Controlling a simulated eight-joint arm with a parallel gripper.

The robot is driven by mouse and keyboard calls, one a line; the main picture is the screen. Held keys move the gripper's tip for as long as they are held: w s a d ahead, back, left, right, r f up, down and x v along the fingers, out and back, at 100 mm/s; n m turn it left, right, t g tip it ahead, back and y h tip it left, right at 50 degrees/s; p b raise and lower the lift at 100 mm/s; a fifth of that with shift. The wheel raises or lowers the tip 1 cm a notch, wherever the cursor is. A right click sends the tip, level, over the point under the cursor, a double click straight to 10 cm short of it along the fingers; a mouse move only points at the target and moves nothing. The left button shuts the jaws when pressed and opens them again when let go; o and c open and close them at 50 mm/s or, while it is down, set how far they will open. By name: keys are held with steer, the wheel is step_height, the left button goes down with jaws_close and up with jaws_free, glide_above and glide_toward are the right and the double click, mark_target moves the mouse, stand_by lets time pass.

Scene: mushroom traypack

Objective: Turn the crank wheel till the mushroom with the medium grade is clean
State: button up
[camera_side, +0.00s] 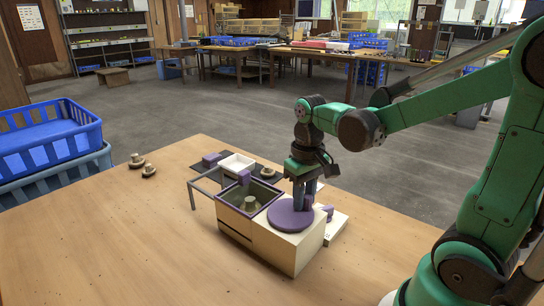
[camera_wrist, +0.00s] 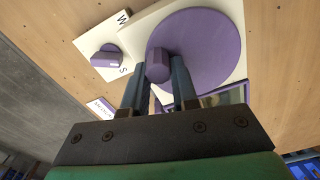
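The crank wheel (camera_side: 290,219) is a flat purple disc on top of a cream box, and it also shows in the wrist view (camera_wrist: 215,45). Its upright purple knob (camera_wrist: 158,66) stands near the rim. My gripper (camera_wrist: 160,72) points down over the wheel, its two fingers on either side of the knob and apparently closed on it; it also shows in the side view (camera_side: 304,200). A pale mushroom (camera_side: 250,203) stands in the dark basin (camera_side: 229,208) left of the wheel. Grade marks on the mushrooms are too small to read.
Two mushrooms (camera_side: 136,160) (camera_side: 149,170) lie on the wooden table at left. Another mushroom (camera_side: 268,173) lies on a dark mat by a white tray (camera_side: 237,162). A purple dial (camera_wrist: 106,57) sits on a white plate lettered W and S. The front table is clear.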

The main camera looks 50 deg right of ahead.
steer(key=o, duration=0.3)
steer(key=shift+d+r, duration=0.15)
steer(key=shift+d, duration=0.05)
steer(key=shift+a+r, duration=0.1)
steer(key=shift+r, duration=2)
steer(key=a+t, duration=0.2)
steer(key=a+n+t, duration=0.1)
steer(key=a+t, duration=0.1)
steer(key=a+n+t, duration=0.1)
steer(key=a, duration=0.1)
steer(key=shift+f+t+h, duration=0.25)
steer(key=shift+t+h, duration=0.05)
steer(key=shift+t, duration=0.1)
steer(key=shift+a+n+t, duration=0.4)
steer(key=shift+a+t, duration=0.15)
steer(key=shift+t, duration=0.15)
